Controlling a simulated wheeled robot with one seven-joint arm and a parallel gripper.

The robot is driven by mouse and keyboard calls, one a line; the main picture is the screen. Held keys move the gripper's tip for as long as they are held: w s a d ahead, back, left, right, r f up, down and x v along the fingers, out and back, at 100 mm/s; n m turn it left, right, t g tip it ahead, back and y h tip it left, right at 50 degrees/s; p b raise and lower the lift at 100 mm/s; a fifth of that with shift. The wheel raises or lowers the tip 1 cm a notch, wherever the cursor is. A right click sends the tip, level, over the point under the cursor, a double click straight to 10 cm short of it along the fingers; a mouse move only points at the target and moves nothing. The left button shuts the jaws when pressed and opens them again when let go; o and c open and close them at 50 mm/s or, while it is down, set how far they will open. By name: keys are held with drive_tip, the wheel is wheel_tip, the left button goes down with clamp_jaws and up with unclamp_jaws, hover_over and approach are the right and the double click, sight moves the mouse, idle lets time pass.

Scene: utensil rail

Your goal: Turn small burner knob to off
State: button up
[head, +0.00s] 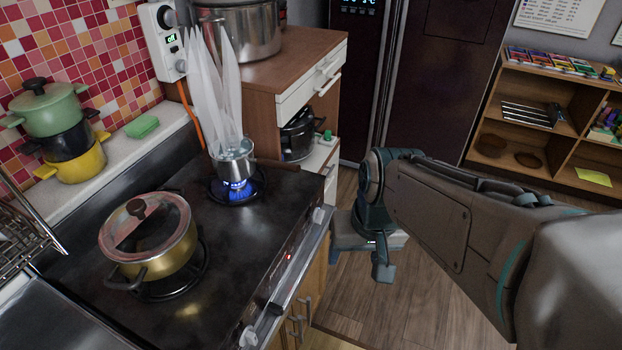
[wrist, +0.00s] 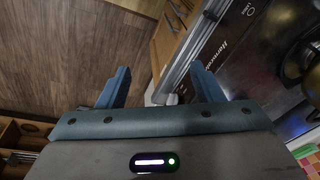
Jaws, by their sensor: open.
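The black stove (head: 262,218) has a small burner lit with a blue flame (head: 238,186) under a small steaming pot (head: 234,158). A pale knob (head: 318,213) shows on the front panel at the stove's far right end, near that burner; its angle is too small to read. Another pale knob (head: 249,337) is at the near end of the panel. My gripper (head: 360,258) is open and empty, to the right of the stove front. In the wrist view its fingers (wrist: 160,69) are apart, with a pale shape, perhaps a knob, low between them.
A gold pot with a glass lid (head: 150,238) stands on the near burner. A wooden cabinet (head: 300,55) with a large pot stands beyond the stove. Stacked pots (head: 60,130) are on the left ledge. The wooden floor (head: 400,310) in front of the stove is clear.

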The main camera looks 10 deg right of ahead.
wheel_tip(320, 180, down, 6)
drive_tip(key=w+a+m+g+y+b, duration=0.1)
drive_tip(key=a+m+g+y+b, duration=0.1)
drive_tip(key=m+y, duration=0.2)
drive_tip(key=m+t+y+b, duration=0.5)
drive_tip(key=m+t, duration=0.6)
drive_tip(key=m, duration=0.4)
approach(318, 216)
drive_tip(key=x, duration=0.8)
drive_tip(key=shift+w+d+f, duration=0.15)
drive_tip(key=shift+w+f, duration=0.05)
drive_tip(key=shift+f, duration=0.15)
drive_tip(key=c, duration=0.9)
